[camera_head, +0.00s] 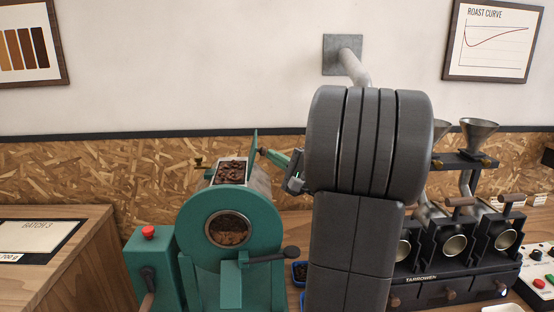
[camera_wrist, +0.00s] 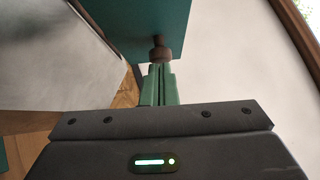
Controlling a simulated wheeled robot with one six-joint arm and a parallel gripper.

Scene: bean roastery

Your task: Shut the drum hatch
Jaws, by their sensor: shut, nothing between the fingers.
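The green roaster drum (camera_head: 262,215) stands at the centre of the head view. Its hatch (camera_head: 254,142) stands open, a green plate upright at the right edge of the opening. Dark beans (camera_head: 232,172) show in the opening. In the wrist view the hatch (camera_wrist: 150,22) fills the top, with a brown round knob (camera_wrist: 160,52) on its face. My gripper (camera_head: 268,154) is shut and empty, to the right of the hatch. In the wrist view its green fingers (camera_wrist: 158,72) end right at the knob; I cannot tell whether they touch it.
A round window (camera_head: 230,229) and dark-handled lever (camera_head: 275,256) are on the drum's front. A green control box (camera_head: 152,262) with a red button stands left. A black sample roaster (camera_head: 455,255) with metal funnels stands right, partly hidden by my arm. A wooden counter (camera_head: 70,270) is at left.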

